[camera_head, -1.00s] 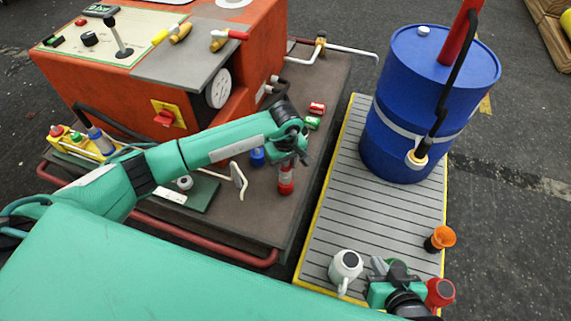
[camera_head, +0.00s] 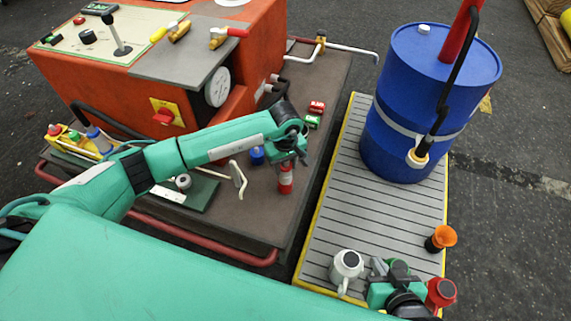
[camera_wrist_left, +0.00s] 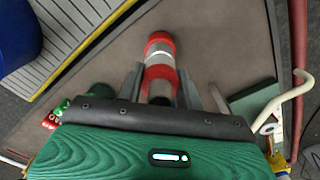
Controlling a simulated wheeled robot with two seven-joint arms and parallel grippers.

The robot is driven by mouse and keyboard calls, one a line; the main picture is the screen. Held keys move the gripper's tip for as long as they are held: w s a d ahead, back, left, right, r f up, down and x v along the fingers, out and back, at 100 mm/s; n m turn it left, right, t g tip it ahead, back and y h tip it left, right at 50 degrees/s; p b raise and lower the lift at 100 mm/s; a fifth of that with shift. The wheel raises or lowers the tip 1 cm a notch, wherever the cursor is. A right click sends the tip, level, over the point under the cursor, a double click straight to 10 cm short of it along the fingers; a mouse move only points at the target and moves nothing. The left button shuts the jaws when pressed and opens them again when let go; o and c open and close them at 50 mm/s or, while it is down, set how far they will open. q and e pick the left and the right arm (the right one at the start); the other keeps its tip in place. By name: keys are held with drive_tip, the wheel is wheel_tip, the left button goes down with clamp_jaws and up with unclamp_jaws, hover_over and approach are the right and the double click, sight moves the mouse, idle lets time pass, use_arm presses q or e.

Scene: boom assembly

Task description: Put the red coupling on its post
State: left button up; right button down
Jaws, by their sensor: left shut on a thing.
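My left gripper (camera_head: 287,160) points down over the brown deck (camera_head: 240,215) and is shut on the red coupling (camera_head: 286,182). In the left wrist view the coupling (camera_wrist_left: 160,76) is between the two grey fingers, and a pale band and a further red part lie beyond it. The post is not clearly told apart from the coupling, so I cannot tell whether the coupling is seated on it. My right gripper (camera_head: 395,280) is at the lower right, over the slatted platform; its fingertips are not clear.
A blue capped part (camera_head: 257,156) and a white bent handle (camera_head: 238,178) stand left of the coupling. Small red (camera_head: 317,106) and green (camera_head: 312,121) pieces lie behind it. The slatted platform (camera_head: 335,205) carries a blue drum (camera_head: 410,145) and a white jug (camera_head: 346,266).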

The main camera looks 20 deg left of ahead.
use_arm(q)
drive_tip(key=shift+f, duration=0.15)
drive_tip(key=o, duration=1)
drive_tip(key=shift+c, duration=0.2)
drive_tip(key=shift+r+p, duration=2.95)
drive_tip(key=shift+r, duration=2.55)
